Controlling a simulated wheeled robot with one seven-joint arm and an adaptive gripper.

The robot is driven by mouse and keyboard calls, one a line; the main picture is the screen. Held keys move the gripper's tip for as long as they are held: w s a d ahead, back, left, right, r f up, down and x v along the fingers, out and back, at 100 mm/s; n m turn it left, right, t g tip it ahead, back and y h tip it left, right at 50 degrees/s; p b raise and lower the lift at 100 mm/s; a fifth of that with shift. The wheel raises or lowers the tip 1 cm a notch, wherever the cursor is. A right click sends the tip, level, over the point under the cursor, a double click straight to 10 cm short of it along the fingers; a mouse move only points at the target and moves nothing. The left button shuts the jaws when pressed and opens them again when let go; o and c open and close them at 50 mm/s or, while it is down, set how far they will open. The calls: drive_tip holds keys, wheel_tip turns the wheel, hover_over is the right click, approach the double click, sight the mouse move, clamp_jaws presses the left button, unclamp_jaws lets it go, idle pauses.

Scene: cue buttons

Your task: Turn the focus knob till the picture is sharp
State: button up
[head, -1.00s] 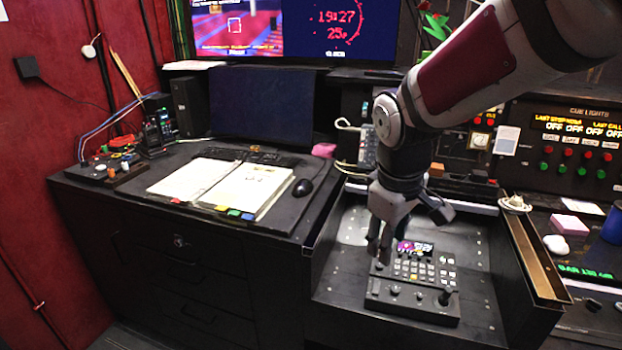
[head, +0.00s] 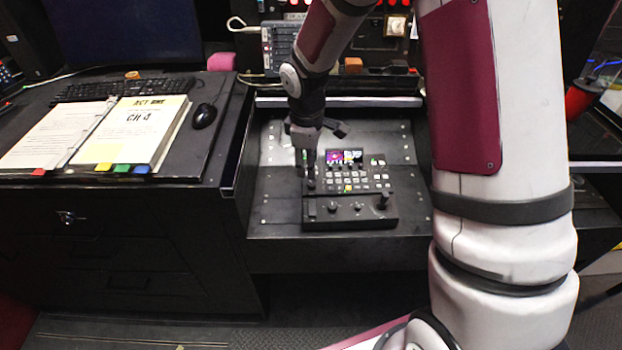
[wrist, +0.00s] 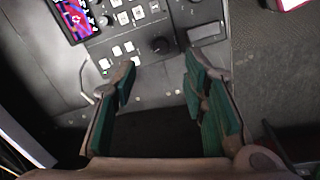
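The black control panel (head: 350,222) sits in the recessed desk bay, with a small lit screen (head: 342,157), rows of pale buttons, small knobs and a joystick (head: 383,200). My gripper (head: 306,174) points down over its left side. In the wrist view my gripper (wrist: 160,70) is open, with green-padded fingers apart and nothing between them. A round black knob (wrist: 160,45) lies just beyond the fingertips, near the gap. The screen (wrist: 76,14) shows at the upper left in purple, red and blue; its sharpness is hard to judge. Labels are unreadable, so which knob is focus I cannot tell.
An open binder (head: 130,128), a keyboard (head: 122,88) and a mouse (head: 204,115) lie on the raised desk to the left. The bay's side wall stands beside the panel. A pink block (head: 221,62) sits at the back.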

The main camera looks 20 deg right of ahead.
sight(311, 183)
drive_tip(key=f, duration=0.7)
drive_tip(key=shift+w+d+f+b, duration=0.25)
drive_tip(key=shift+w+f+b, duration=0.05)
drive_tip(key=shift+w+f, duration=0.1)
clamp_jaws()
